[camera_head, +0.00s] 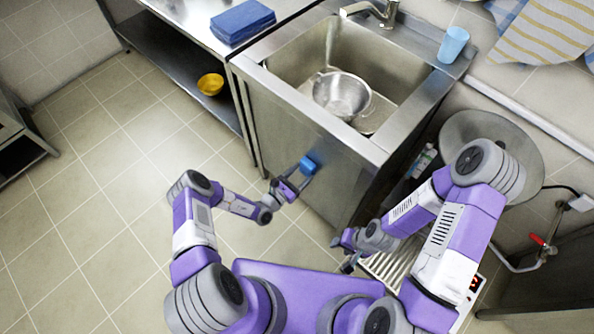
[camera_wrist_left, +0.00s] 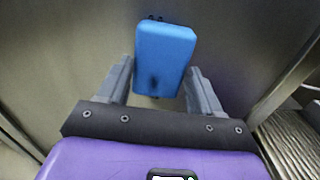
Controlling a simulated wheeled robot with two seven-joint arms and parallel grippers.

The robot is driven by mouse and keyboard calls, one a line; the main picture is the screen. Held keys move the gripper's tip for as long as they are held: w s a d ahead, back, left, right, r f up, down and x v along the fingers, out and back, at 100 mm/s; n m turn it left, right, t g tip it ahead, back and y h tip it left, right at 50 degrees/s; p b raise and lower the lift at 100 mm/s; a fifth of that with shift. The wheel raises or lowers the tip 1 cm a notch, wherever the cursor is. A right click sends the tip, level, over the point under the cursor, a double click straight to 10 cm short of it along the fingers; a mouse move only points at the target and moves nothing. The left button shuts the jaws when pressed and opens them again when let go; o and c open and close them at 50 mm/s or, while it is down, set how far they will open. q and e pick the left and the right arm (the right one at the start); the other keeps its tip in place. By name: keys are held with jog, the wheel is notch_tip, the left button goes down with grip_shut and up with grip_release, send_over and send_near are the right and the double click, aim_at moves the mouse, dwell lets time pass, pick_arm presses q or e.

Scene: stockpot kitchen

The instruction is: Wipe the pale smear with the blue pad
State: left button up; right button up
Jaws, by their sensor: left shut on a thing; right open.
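The blue pad (camera_head: 308,165) is held in my left gripper (camera_head: 298,177), in front of the steel sink cabinet's front panel (camera_head: 325,180). In the left wrist view the blue pad (camera_wrist_left: 165,58) sits between the two grey fingers of my left gripper (camera_wrist_left: 160,85), near the steel surface. I cannot tell whether the pad touches the panel. A small dark mark shows on the pad's near face. My right gripper (camera_head: 347,254) is low by the cabinet's right side, open, with nothing seen in it. I cannot make out the pale smear in either view.
The sink basin (camera_head: 405,80) holds a metal colander (camera_head: 342,94). A light blue cup (camera_head: 453,44) stands on its right rim. A dark blue box-like item (camera_head: 242,21) lies on the left counter, with a yellow bowl (camera_head: 210,84) on the shelf below. The tiled floor at left is clear.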

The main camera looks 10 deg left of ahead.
pick_arm(q)
jog(key=shift+s+d, duration=0.55)
jog(key=shift+d, duration=0.25)
jog(key=shift+w, duration=0.1)
jog(key=shift+w+a+b, duration=0.4)
jog(key=shift+w+a, duration=0.7)
jog(key=shift+a, duration=0.25)
jog(key=shift+w+a+r, duration=0.2)
jog(key=shift+w+a, duration=0.1)
jog(key=shift+p+v, duration=0.8)
jog(key=shift+v, duration=1.25)
jog(key=shift+s+a+f, duration=0.1)
jog(key=shift+s+a, duration=0.1)
jog(key=shift+s, duration=0.3)
jog(key=shift+s+a+f, duration=0.1)
jog(key=shift+s+a, duration=0.1)
jog(key=shift+s, duration=0.3)
